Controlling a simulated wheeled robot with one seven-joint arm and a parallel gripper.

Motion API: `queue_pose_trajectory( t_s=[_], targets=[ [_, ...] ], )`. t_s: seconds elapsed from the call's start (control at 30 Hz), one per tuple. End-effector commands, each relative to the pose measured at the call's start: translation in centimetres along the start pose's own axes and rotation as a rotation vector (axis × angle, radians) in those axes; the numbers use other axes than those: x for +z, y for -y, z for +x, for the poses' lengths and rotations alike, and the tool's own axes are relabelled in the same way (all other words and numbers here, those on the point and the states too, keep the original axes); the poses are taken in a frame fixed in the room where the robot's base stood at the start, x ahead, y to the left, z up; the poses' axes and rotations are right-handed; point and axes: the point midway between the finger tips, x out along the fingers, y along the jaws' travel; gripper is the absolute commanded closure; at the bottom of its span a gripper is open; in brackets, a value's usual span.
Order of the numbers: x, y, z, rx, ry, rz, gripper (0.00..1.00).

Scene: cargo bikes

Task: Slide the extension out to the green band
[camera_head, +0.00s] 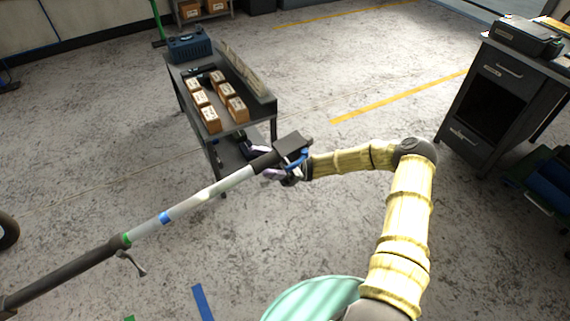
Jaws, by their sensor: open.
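A long telescoping tube runs from the lower left up to the middle of the head view. Its dark outer tube (65,273) ends at a collar with a small lever (132,264). The pale extension (225,186) comes out of that collar. The green band (126,240) shows right at the collar mouth. The extension ends in a black grip (264,162) and a dark block (293,143). My gripper (268,163) is open at the black grip, its fingers on either side; contact cannot be told.
A dark cart (252,112) with several small boxes (210,120) and a blue crate (190,46) stands behind the tube end. A drawer cabinet (494,90) is at the right. Open floor lies between them.

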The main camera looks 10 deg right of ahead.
Motion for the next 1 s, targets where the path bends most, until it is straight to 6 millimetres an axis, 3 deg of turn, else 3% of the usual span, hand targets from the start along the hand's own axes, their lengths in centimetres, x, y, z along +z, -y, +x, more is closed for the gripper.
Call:
queue_pose_trajectory(
  t_s=[0.7, 1.0],
  targets=[
    [-0.2, 0.0, -13.9, -0.002, -0.002, -0.002, 0.48],
    [0.0, 0.0, -16.1, 0.0, -0.001, -0.001, 0.48]
  ],
)
